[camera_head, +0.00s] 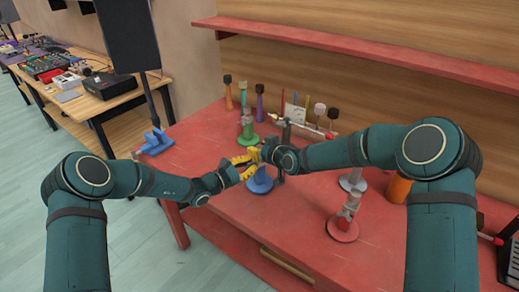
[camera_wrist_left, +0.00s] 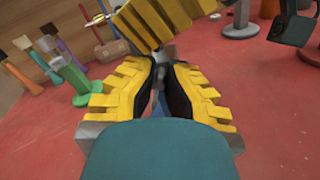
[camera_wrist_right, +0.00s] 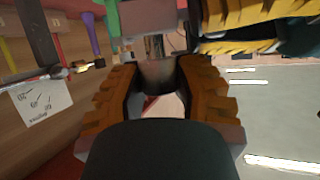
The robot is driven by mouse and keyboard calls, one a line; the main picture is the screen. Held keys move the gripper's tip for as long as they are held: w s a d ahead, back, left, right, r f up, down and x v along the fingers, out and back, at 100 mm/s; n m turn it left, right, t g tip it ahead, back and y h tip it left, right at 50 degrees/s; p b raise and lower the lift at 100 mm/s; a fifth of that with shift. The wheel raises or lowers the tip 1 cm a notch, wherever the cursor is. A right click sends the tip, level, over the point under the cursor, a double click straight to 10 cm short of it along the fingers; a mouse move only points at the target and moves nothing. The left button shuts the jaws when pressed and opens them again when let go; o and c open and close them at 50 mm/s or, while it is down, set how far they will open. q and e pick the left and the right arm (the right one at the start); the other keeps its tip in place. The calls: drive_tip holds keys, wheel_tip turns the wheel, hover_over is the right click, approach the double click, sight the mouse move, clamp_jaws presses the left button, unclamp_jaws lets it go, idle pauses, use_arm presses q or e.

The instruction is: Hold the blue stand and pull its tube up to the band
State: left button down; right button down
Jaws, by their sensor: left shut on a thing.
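The blue stand's round base (camera_head: 260,184) sits on the red table, below both grippers. My left gripper (camera_head: 252,168) is shut on the stand's upright just above the base; a bit of blue (camera_wrist_left: 158,104) shows between its fingers in the left wrist view. My right gripper (camera_head: 260,154) is just above the left one. In the right wrist view a greyish tube (camera_wrist_right: 157,74) stands between the right fingertips; whether they press on it is unclear. The grippers hide most of the tube, and I cannot make out the band.
A green stand (camera_head: 247,136) is close behind the grippers, and a dark post (camera_head: 285,132) rises beside the right gripper. A red stand (camera_head: 343,226) and an orange cylinder (camera_head: 399,187) are to the right. The table's front left is clear.

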drive_tip(key=shift+a, duration=0.1)
use_arm(q)
drive_tip(key=shift+d, duration=0.1)
use_arm(e)
wheel_tip(320, 180, up, 6)
drive_tip(key=shift+s+f, duration=0.1)
idle(0.3)
drive_tip(key=c, duration=0.7)
unclamp_jaws()
drive_tip(key=shift+o, duration=0.2)
drive_tip(key=shift+s+d, duration=0.15)
drive_tip(key=shift+d, duration=0.05)
drive_tip(key=v, duration=1.1)
drive_tip(key=shift+s, duration=0.2)
